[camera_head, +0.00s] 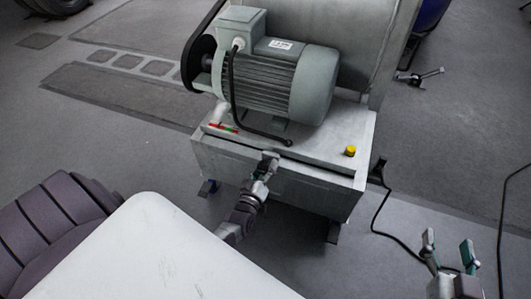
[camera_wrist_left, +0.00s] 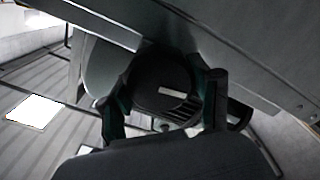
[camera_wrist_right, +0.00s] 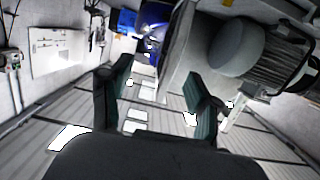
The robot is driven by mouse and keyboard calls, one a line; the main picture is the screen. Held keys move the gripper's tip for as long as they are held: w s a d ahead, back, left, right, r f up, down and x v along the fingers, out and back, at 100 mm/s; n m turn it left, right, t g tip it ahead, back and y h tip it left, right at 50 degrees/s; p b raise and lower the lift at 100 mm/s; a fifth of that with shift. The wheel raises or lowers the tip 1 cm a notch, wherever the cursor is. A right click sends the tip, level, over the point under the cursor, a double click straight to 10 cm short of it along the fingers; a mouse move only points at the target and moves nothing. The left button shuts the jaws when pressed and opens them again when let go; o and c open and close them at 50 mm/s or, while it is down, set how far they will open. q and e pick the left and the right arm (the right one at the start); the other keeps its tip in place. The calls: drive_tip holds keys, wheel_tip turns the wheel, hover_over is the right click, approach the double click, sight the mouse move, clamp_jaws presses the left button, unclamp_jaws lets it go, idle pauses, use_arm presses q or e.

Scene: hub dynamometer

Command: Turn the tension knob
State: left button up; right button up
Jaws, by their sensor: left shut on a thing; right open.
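The tension knob (camera_wrist_left: 160,85) is a dark round knob with a white pointer mark, seen in the left wrist view. My left gripper (camera_wrist_left: 165,100) has a finger on each side of it and is shut on it. In the head view my left gripper (camera_head: 266,172) is at the front face of the grey machine base (camera_head: 330,188) and hides most of the knob. The white mark lies nearly level in the wrist picture. My right gripper (camera_head: 449,254) is open and empty at the lower right, away from the machine; its fingers also show in the right wrist view (camera_wrist_right: 160,95).
A grey-green motor (camera_head: 275,80) with a black cable stands on the base. A yellow button (camera_head: 350,151) is on the base's top right. Cables (camera_head: 385,205) lie on the floor to the right. A white surface (camera_head: 150,250) fills the lower left.

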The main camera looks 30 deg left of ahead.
use_arm(q)
drive_tip(key=m+p, duration=0.1)
drive_tip(key=m, duration=0.2)
drive_tip(key=shift+d+r+m, duration=0.1)
drive_tip(key=shift+m, duration=0.2)
drive_tip(key=m+p, duration=0.1)
drive_tip(key=m, duration=0.3)
drive_tip(key=shift+m, duration=1.2)
drive_tip(key=m, duration=0.2)
drive_tip(key=shift+d+m+p, duration=0.1)
drive_tip(key=shift+m+p, duration=0.25)
drive_tip(key=shift+m, duration=0.95)
drive_tip(key=m, duration=0.2)
drive_tip(key=shift+m, duration=1)
use_arm(e)
drive_tip(key=s+d+f+g+h, duration=0.2)
drive_tip(key=s+d+f+g, duration=0.1)
drive_tip(key=s+f+g, duration=0.4)
wheel_tip(320, 180, down, 2)
drive_tip(key=shift+s+d+f+g, duration=0.2)
drive_tip(key=shift+s+d+g, duration=0.1)
drive_tip(key=shift+s, duration=0.35)
use_arm(q)
drive_tip(key=shift+m, duration=0.3)
use_arm(e)
drive_tip(key=shift+w, duration=0.1)
